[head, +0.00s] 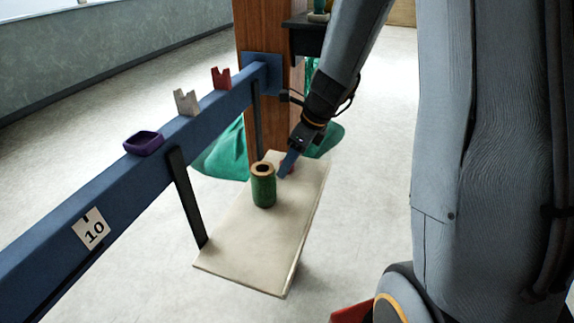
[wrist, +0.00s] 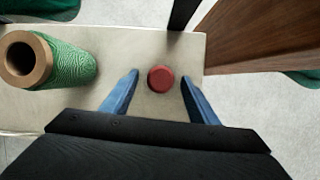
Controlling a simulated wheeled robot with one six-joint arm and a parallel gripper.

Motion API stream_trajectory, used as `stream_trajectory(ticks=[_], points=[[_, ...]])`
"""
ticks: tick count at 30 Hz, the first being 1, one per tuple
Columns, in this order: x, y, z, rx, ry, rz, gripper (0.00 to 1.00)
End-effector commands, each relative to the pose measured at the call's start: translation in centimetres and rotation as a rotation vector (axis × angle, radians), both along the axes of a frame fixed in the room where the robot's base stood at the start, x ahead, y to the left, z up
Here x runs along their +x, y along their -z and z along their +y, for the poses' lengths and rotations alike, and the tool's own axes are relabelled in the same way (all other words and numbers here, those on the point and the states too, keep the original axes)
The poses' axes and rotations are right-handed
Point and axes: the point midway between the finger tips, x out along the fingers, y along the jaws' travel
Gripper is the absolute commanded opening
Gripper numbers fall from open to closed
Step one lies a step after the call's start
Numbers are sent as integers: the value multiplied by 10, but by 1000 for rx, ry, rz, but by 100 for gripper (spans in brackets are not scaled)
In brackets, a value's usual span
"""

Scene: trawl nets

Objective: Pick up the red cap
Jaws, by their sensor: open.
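The red cap (wrist: 161,79) is a small round disc lying on the cream board (wrist: 95,12). In the wrist view it sits between the two blue fingers of my gripper (wrist: 160,80), with a gap on each side, nearer the right finger. My gripper is open and empty.
A green twine spool (head: 263,190) stands on the board left of my gripper. A blue beam (head: 190,130) with a purple tray (head: 144,143), a white notched block (head: 186,102) and a red notched block (head: 221,78) runs alongside. A wooden post (head: 262,45) rises behind.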

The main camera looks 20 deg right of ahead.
Motion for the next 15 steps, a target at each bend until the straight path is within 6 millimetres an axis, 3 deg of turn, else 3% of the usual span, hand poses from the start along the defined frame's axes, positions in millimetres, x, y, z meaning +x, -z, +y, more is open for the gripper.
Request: stream_trajectory(ticks=[4,11,15], points=[[0,0,0,0,0,0,53],[0,0,0,0,0,0,14],[0,0,0,0,0,0,10]])
